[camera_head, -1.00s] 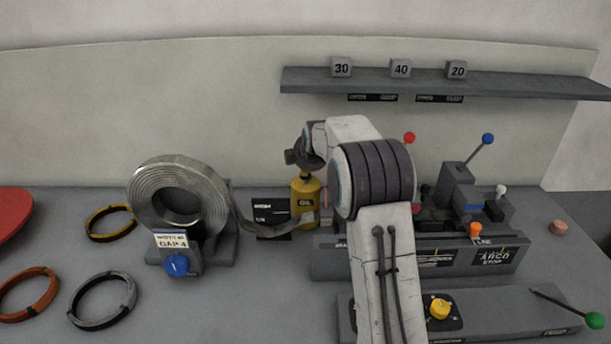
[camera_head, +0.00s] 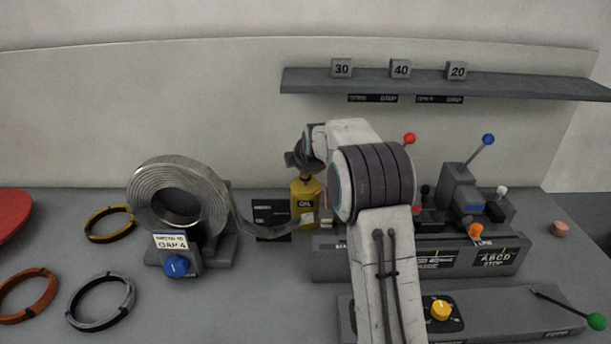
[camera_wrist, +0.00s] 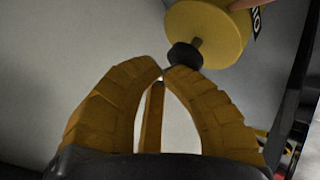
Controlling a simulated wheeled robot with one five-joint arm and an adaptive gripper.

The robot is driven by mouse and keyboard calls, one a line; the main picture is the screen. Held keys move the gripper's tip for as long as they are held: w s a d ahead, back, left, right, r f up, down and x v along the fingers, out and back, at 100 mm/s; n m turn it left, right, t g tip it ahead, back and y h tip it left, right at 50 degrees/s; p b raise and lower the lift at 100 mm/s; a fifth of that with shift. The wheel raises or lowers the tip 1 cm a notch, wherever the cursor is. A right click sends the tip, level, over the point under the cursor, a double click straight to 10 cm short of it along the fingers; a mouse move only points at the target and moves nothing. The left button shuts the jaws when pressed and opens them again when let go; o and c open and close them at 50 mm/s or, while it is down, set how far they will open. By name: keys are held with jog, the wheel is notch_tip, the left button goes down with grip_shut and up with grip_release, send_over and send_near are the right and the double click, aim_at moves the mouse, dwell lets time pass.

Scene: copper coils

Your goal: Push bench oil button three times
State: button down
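The yellow oil can (camera_head: 304,204), labelled OIL, stands on the bench right of the metal coil. In the wrist view the yellow can (camera_wrist: 207,30) is at the top, with its round black button (camera_wrist: 185,57) facing my fingers. My gripper (camera_head: 306,172) is just above the can in the head view, partly hidden by my own arm. In the wrist view my gripper (camera_wrist: 162,71) has its two curved yellow fingertips together, close to the black button. I cannot tell whether they touch it. Nothing is visibly held.
The metal coil (camera_head: 150,195) on its stand, with a blue knob (camera_head: 177,266), is left of the can. A machine block (camera_head: 415,261) with levers stands to the right. Several rings lie at the left. A shelf (camera_head: 520,86) hangs behind.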

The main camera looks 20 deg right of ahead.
jog(key=shift+f+b, duration=0.7)
jog(key=shift+f, duration=0.15)
dwell(0.6)
jog(key=shift+r, duration=0.2)
jog(key=shift+r+p, duration=1.05)
jog(key=shift+r, duration=0.25)
jog(key=shift+r, duration=0.1)
jog(key=shift+r+p, duration=1.9)
jog(key=shift+r, duration=0.55)
jog(key=c, duration=1.9)
grip_release()
jog(key=shift+r+p, duration=0.35)
jog(key=shift+p, duration=0.15)
grip_shut()
jog(key=shift+w+r+p, duration=0.1)
jog(key=shift+p, duration=0.5)
